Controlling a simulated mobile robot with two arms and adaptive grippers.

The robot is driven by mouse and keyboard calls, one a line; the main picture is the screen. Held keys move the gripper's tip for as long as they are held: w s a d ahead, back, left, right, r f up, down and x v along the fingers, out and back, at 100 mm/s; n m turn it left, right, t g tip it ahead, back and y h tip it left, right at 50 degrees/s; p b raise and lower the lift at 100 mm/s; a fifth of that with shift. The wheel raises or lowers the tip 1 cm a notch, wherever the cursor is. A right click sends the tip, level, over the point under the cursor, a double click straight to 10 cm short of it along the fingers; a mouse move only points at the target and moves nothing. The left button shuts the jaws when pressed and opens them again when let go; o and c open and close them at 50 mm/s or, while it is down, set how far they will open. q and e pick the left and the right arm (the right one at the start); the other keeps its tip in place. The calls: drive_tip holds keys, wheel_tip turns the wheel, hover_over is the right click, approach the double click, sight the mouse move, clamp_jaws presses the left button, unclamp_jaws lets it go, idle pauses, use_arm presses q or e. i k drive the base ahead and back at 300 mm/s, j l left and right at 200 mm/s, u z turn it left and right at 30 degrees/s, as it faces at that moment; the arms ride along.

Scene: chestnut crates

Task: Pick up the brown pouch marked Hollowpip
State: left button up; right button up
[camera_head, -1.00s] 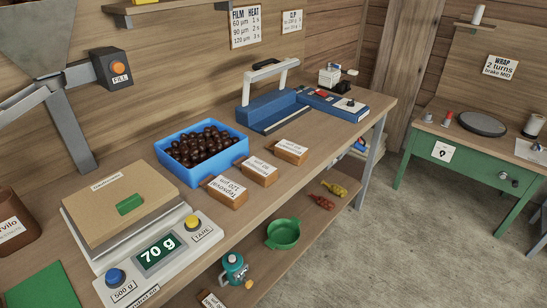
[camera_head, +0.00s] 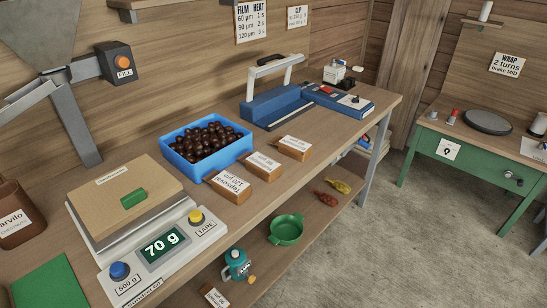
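I cannot make out a pouch marked Hollowpip in the head view. A brown holder (camera_head: 17,212) with a white label stands at the left edge, partly cut off; its label ends in "arvilo". Three small brown blocks with white labels stand along the bench front: one (camera_head: 231,188) reads 120 µm, and the labels of the middle one (camera_head: 261,167) and the far one (camera_head: 295,149) are hard to read. Neither of my grippers is in view.
The bench carries a scale (camera_head: 165,247) reading 70 g with a tan plate on top, a blue crate (camera_head: 213,168) of chestnuts and a blue sealer (camera_head: 274,106). A green bowl (camera_head: 286,230) and a teal jug (camera_head: 237,266) sit on the lower shelf. A green table (camera_head: 465,150) stands right, across open floor.

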sight(268, 170)
drive_tip(key=i+l+u, duration=0.1)
drive_tip(key=u, duration=0.9)
drive_tip(key=l+u, duration=0.35)
drive_tip(key=l, duration=0.25)
drive_tip(key=l+u, duration=0.35)
drive_tip(key=l, duration=0.3)
drive_tip(key=l+u, duration=0.3)
drive_tip(key=l, duration=0.35)
